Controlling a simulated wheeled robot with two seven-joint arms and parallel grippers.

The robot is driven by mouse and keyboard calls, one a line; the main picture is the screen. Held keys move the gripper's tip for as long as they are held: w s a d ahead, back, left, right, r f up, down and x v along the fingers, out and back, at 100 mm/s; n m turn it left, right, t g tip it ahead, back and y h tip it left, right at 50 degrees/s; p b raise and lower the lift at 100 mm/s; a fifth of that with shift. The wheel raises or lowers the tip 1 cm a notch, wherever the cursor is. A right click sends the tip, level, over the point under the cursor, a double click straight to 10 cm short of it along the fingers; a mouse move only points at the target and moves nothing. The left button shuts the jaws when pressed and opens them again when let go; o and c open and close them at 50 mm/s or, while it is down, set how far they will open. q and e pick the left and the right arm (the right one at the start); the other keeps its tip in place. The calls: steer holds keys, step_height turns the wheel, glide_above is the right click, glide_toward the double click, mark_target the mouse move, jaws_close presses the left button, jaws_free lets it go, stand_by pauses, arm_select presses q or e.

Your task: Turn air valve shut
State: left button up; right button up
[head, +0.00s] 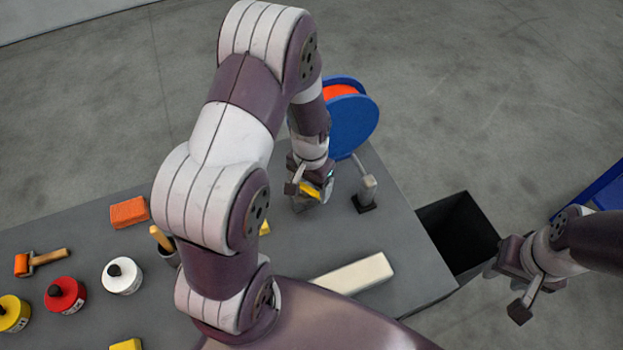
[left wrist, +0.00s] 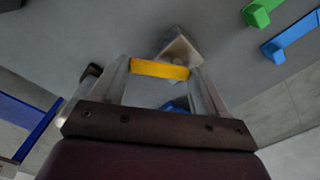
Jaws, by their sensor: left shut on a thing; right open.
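The air valve shows in the left wrist view as a yellow handle (left wrist: 160,69) with a grey metallic body (left wrist: 180,48) just beyond it. My left gripper (left wrist: 160,72) has one finger at each end of the yellow handle and is shut on it. In the head view my left gripper (head: 310,188) is low over the far right part of the table, with a bit of the yellow handle (head: 311,191) showing between its fingers. The arm and gripper hide most of the valve there. My right gripper (head: 508,287) is open and empty, off the table's right side.
A blue reel (head: 352,125) with orange hose stands at the table's (head: 310,245) far edge, beside a small grey post (head: 367,190). A pale bar (head: 355,280) lies nearer. A dark bin (head: 462,232) stands off the right edge. Bottles and an orange sponge (head: 129,212) are at left.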

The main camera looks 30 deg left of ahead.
arm_select(q)
steer(key=m, duration=0.3)
steer(key=shift+s+a+r+m+p, duration=0.1)
steer(key=shift+s+r+m+p, duration=0.1)
steer(key=shift+m+p, duration=0.15)
steer(key=shift+s+a+m+p, duration=0.1)
steer(key=shift+m+p, duration=0.05)
steer(key=shift+m, duration=0.6)
steer(key=shift+s+a+m+p, duration=0.1)
steer(key=shift+m+p, duration=0.05)
steer(key=shift+m, duration=0.55)
steer(key=shift+f, duration=0.1)
steer(key=o, duration=1.1)
steer(key=shift+s, duration=0.1)
steer(key=shift+c, duration=0.2)
step_height(320, 180, up, 13)
steer(key=b, duration=0.1)
steer(key=shift+f, duration=0.15)
